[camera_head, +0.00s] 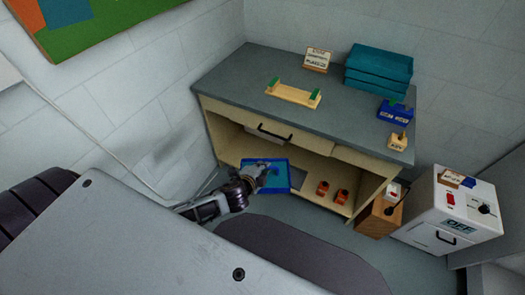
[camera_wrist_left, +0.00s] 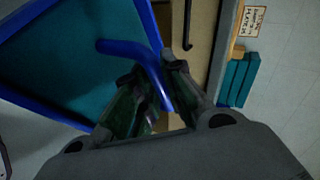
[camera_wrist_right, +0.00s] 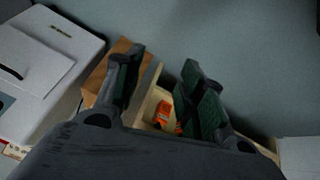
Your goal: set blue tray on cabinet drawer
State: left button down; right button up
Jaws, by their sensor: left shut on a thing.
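A blue tray (camera_head: 283,185) with a teal inside is in front of the lower opening of the cabinet (camera_head: 375,165). My left gripper (camera_head: 262,172) is shut on the tray's raised blue handle; in the left wrist view, the fingers (camera_wrist_left: 157,80) close around this handle (camera_wrist_left: 128,46), and the tray (camera_wrist_left: 75,60) fills the left, tilted in the picture. The cabinet drawer (camera_head: 245,122) has a black handle (camera_head: 274,134) and looks closed, above and behind the tray. My right gripper (camera_wrist_right: 160,75) is open and empty in the right wrist view, and hidden in the head view.
The cabinet top holds a cream rack (camera_head: 293,95), teal boxes (camera_head: 378,70), a sign (camera_head: 318,60) and a blue block holder (camera_head: 395,112). Orange items (camera_head: 332,192) sit on the lower shelf. A white appliance (camera_head: 450,215) and a wooden box (camera_head: 377,217) stand at the right.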

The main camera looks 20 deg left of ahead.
jog(key=s+a+f+g, duration=0.1)
jog(key=s+f, duration=0.2)
jog(key=s, duration=0.6)
jog(key=s+f+g, duration=0.2)
jog(key=s, duration=0.8)
jog(key=s+a+f+g, duration=0.1)
jog(key=s+f, duration=0.2)
jog(key=s, duration=0.6)
jog(key=shift+s+a+f, duration=0.25)
jog(key=shift+a+f, duration=0.05)
jog(key=shift+d, duration=0.2)
jog(key=shift+c, duration=0.5)
